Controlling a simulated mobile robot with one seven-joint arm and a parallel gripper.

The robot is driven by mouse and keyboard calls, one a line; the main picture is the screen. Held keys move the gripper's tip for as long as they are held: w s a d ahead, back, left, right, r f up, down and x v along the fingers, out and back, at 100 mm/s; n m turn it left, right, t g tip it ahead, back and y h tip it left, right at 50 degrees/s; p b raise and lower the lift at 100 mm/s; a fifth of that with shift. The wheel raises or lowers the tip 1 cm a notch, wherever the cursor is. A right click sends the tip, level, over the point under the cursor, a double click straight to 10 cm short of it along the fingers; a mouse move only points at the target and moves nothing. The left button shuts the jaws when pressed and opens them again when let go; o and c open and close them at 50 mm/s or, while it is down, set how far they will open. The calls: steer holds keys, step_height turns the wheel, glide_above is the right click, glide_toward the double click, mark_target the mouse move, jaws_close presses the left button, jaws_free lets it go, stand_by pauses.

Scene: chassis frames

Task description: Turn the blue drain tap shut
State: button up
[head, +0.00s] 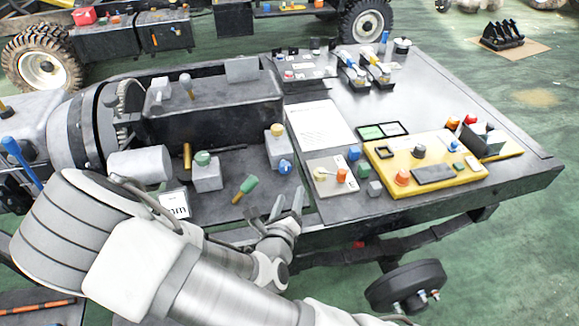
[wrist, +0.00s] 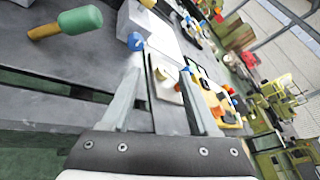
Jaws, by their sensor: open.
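A small blue tap (head: 286,167) sits low on the front of a grey block (head: 272,151) with a yellow-orange knob on top. It also shows in the wrist view (wrist: 136,41), just beyond the left fingertip. My gripper (head: 287,203) is open and empty at the near edge of the bench, in front of the blue tap and apart from it. In the wrist view its two fingers (wrist: 161,72) stand well apart with bench surface between them. The exact angle of the tap's handle is too small to tell.
A green-handled tool (head: 245,188) lies left of my gripper. A grey block with a green knob (head: 206,172) stands farther left. A white panel with an orange knob (head: 331,176) lies to the right, near a yellow panel (head: 470,178). A dark housing (head: 215,115) rises behind.

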step_height(320, 180, down, 2)
steer(key=a+n+y, duration=0.2)
steer(key=n, duration=0.1)
steer(key=b, duration=0.3)
glide_toward(285, 169)
steer(key=shift+n, duration=0.3)
steer(key=x, duration=0.9)
steer(key=shift+w+f, duration=0.15)
jaws_close()
